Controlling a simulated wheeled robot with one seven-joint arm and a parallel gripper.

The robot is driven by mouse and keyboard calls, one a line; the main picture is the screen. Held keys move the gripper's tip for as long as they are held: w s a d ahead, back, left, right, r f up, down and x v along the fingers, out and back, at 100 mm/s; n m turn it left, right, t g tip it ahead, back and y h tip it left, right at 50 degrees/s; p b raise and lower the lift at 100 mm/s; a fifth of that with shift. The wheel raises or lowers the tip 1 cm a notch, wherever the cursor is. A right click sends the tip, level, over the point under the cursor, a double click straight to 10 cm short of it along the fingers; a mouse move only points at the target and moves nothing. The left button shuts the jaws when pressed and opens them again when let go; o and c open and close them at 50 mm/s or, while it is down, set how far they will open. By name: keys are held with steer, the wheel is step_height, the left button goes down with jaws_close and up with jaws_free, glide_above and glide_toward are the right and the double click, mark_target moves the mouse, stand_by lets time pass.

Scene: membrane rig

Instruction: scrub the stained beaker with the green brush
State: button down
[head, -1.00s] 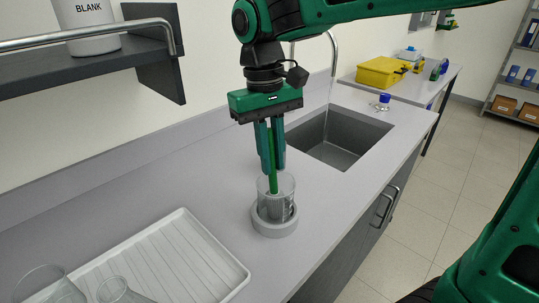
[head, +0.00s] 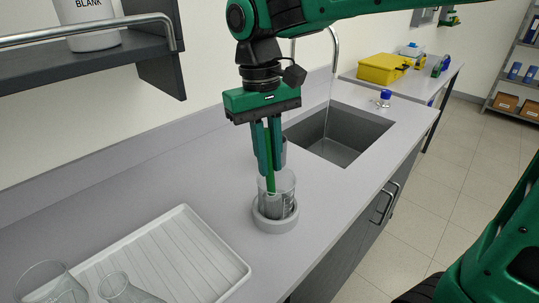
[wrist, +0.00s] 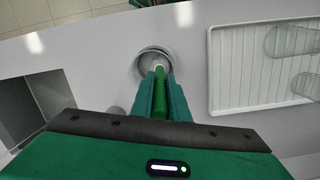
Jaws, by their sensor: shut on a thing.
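The clear glass beaker (head: 288,186) stands upright in a pale grey ring holder (head: 275,226) on the counter. Dark marks show low on its right side; I cannot tell whether they are stain or markings. My gripper (head: 267,172) is above the beaker, pointing down, shut on the green brush (head: 271,183). The brush's lower end reaches inside the beaker, where its grey head is hard to make out through the glass. In the wrist view, the green handle (wrist: 159,95) lies between the fingers, with the beaker's round rim (wrist: 143,58) just beyond.
A white ridged tray (head: 215,240) with clear glassware (head: 122,290) is at the front left. A small grey cup (head: 284,150) stands behind my fingers. A sink (head: 335,140) with a tap lies beyond. A shelf (head: 160,75) with a white bottle hangs at upper left.

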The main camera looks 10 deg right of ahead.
mark_target(268, 131)
steer(key=shift+r, duration=2)
steer(key=shift+f, duration=0.15)
steer(key=shift+f, duration=1.9)
steer(key=shift+w+d, duration=0.1)
